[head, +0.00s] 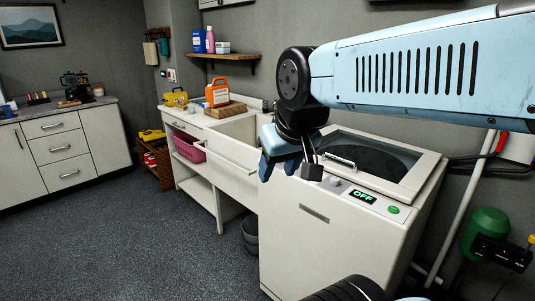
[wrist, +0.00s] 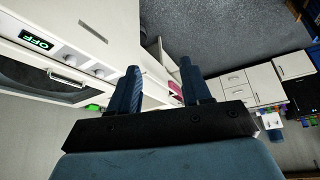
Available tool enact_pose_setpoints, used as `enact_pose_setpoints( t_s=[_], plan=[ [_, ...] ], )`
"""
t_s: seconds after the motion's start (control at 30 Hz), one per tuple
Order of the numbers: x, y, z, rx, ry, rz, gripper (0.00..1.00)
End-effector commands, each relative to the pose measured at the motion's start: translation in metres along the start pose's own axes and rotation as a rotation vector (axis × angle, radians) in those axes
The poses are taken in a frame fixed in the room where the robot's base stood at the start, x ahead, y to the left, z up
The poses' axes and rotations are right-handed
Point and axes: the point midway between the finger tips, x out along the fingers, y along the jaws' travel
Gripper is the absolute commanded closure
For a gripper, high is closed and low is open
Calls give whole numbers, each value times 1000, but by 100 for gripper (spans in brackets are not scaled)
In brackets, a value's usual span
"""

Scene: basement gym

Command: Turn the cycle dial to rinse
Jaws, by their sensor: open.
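The white top-loading washing machine (head: 325,245) stands at the centre right, its lid closed. Its front panel has a lit display (head: 362,197) reading OFF and a green button (head: 393,210). A pale round knob (head: 335,182) sits left of the display. In the wrist view two pale knobs (wrist: 83,62) show beside the display (wrist: 37,42); no markings are legible, so I cannot tell which is the cycle dial. My gripper (head: 288,172) is open and empty, over the panel's left end in the head view. Its fingers (wrist: 160,82) are apart from the knobs in the wrist view.
A white sink unit (head: 225,155) adjoins the machine on the left, with a pink basket (head: 188,147) on its shelf. An orange jug (head: 217,92) stands on its top. A dark bucket (head: 250,235) is on the floor. The floor (head: 130,230) at left is clear.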

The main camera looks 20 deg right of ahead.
Motion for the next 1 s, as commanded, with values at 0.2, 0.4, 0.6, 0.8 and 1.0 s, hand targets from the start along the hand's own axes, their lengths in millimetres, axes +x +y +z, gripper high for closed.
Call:
enact_pose_setpoints(
  t_s=[0.2,0.4,0.6,0.8,1.0],
  plan=[
    [-2,8,-25,-77,-26,15,31],
    [2,18,-81,-267,-89,35,31],
    [15,34,-140,-474,-159,35,31],
    [39,54,-196,-675,-227,10,31],
    [72,80,-247,-870,-289,-36,31]
  ],
)
